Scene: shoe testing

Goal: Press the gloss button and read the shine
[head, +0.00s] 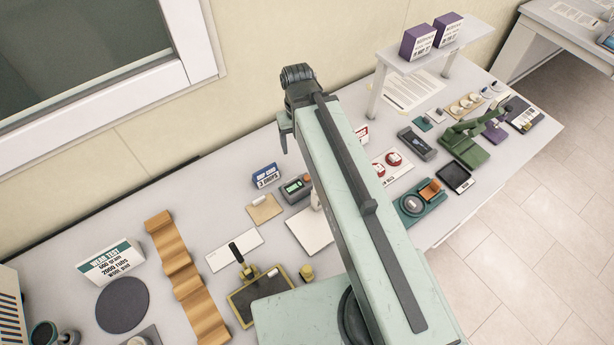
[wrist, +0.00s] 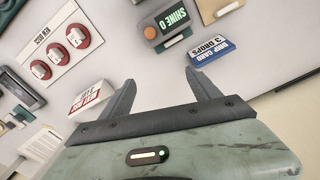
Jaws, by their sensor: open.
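The gloss meter (wrist: 174,22) is a small grey box with a green-lit display and a round orange button (wrist: 150,33), at the top middle of the wrist view. Its display appears to read "SHINE 0". In the head view the gloss meter (head: 297,187) lies on the bench, just left of my arm. My gripper (wrist: 160,76) is open and empty, its fingers apart and pointing towards the meter without visibly touching it. In the head view my gripper (head: 284,135) is partly hidden behind my arm, up and left of the meter.
A blue "drip card, 3 drops" sign (head: 265,176) stands close beside the meter. A "wear test" sign (head: 111,262) and wavy wooden strip (head: 182,275) are at the left. The wall backs the bench.

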